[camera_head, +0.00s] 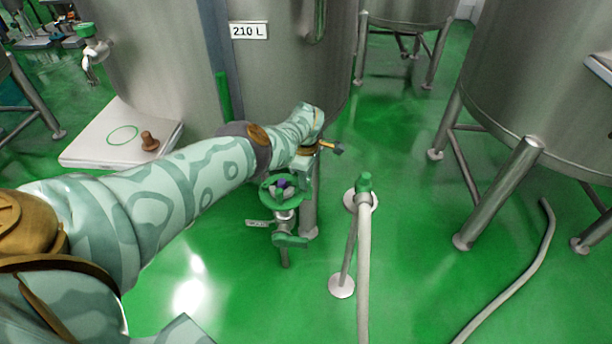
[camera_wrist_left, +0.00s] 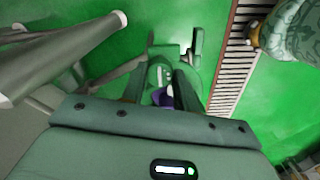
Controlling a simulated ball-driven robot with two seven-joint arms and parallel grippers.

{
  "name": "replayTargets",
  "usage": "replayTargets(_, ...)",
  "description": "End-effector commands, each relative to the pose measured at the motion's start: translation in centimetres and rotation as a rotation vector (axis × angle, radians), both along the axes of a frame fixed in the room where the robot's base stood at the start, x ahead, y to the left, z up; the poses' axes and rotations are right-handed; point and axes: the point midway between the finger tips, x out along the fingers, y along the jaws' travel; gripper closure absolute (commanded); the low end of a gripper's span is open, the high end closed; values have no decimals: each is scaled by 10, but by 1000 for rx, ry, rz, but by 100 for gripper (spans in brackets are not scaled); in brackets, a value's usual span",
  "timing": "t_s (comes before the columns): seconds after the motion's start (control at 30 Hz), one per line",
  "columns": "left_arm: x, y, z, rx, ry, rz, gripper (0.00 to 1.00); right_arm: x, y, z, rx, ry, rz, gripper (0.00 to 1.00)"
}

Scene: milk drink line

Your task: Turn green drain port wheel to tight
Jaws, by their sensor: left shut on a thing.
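The green drain port wheel (camera_head: 268,199) sits on a valve below the 210 L tank, in the middle of the head view. Its hub looks purple and grey. The wheel also shows in the left wrist view (camera_wrist_left: 153,74), between the fingers, partly hidden by the gripper body. My left gripper (camera_head: 288,182) reaches over the wheel from behind and is shut on it; the exact contact is hard to make out. A green lever and a small label lie just below the wheel. My right gripper is in neither view.
The 210 L tank (camera_head: 285,70) stands behind the wheel, a tank leg (camera_head: 309,205) beside it. A pale hose (camera_head: 364,260) on a stand is to the right. A white platform (camera_head: 100,150) is at left. A floor grate (camera_wrist_left: 228,60) shows in the wrist view.

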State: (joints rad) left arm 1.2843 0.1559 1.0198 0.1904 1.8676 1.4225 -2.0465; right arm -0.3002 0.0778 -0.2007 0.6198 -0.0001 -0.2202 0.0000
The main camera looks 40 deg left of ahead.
Motion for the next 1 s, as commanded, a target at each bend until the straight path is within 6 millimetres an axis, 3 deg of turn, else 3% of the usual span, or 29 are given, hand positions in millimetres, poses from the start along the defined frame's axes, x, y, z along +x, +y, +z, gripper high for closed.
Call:
replayTargets(0.03, 0, 0, -1, 1, 0, -2, 67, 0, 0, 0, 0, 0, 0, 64)
replayTargets(0.1, 0, 0, -1, 2, 1, -2, 48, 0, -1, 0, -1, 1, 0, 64)
replayTargets(0.47, 0, 0, 7, 1, -2, 0, 48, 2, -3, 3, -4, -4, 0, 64)
replayTargets(0.57, 1, 0, 25, 2, -6, 0, 48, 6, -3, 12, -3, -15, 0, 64)
replayTargets(0.8, 1, 0, 93, 0, -9, 0, 48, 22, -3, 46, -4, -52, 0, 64)
replayTargets(1.0, 0, 0, 139, 0, -5, -1, 48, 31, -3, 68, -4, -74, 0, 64)
